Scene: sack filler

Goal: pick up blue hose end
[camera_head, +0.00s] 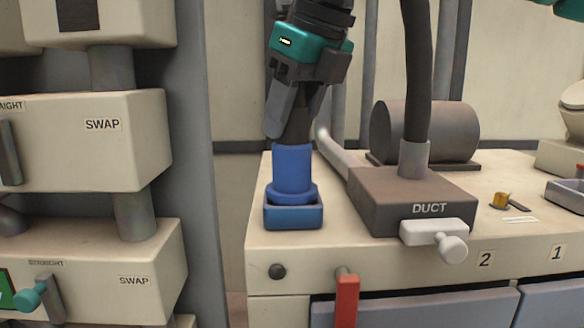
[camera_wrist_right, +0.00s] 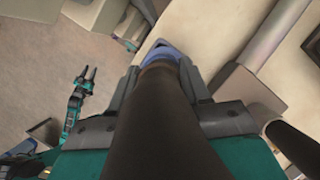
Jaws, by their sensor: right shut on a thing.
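The blue hose end (camera_head: 292,172) stands upright in a square blue holder (camera_head: 293,217) at the left end of the counter. My right gripper (camera_head: 290,135) comes down from above and is shut at the top of the blue hose end. In the right wrist view a dark hose (camera_wrist_right: 158,120) runs between the fingers of my right gripper (camera_wrist_right: 162,72), and a blue rim (camera_wrist_right: 172,50) shows beyond it. My left gripper (camera_wrist_right: 86,75) shows in the right wrist view, away to the left, with its two fingers apart.
A brown DUCT box (camera_head: 405,197) with a dark hose on top and a white handle (camera_head: 436,236) stands right of the holder. A grey cylinder (camera_head: 430,130) lies behind it. A red handle (camera_head: 347,300) sticks out at the counter front. White SWAP boxes (camera_head: 85,140) stand left.

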